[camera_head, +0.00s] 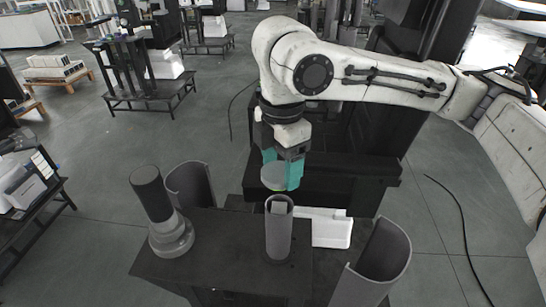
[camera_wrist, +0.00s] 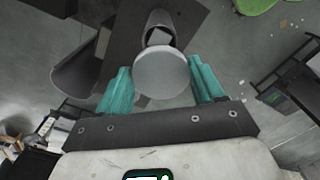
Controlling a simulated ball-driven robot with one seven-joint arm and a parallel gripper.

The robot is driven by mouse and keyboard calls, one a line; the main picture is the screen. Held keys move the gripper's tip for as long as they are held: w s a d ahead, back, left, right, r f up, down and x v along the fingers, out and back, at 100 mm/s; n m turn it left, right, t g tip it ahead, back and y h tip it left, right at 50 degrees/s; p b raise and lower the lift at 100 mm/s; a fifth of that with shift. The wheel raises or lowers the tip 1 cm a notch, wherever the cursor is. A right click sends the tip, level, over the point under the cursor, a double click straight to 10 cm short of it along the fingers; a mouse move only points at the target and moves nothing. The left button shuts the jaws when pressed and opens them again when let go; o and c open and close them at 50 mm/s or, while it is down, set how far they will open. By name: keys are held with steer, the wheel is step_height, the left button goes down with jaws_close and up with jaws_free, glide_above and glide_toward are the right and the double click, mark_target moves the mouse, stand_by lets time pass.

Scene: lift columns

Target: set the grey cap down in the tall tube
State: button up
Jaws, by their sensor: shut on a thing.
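The grey cap (camera_head: 273,177) is a pale round disc held between the teal fingers of my gripper (camera_head: 282,174). In the wrist view the cap (camera_wrist: 162,73) shows face-on between the two fingers (camera_wrist: 163,86). The tall tube (camera_head: 278,236) stands upright on the dark table, just below the cap in the head view, with a gap between them. A light block-like piece shows inside its open top. In the wrist view the tube (camera_wrist: 153,20) lies beyond the cap, which partly covers it.
Curved grey shells stand at the table's back left (camera_head: 190,184) and right (camera_head: 378,262). A white box (camera_head: 328,229) lies right of the tube. The dark table (camera_head: 225,258) is bare in front.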

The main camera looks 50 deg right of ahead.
steer(key=shift+f+b, duration=2.25)
steer(key=shift+f, duration=0.6)
steer(key=shift+d, duration=0.25)
steer(key=shift+f, duration=0.65)
stand_by(0.8)
steer(key=o, duration=1.3)
steer(key=shift+o, duration=0.2)
steer(key=shift+r, duration=0.15)
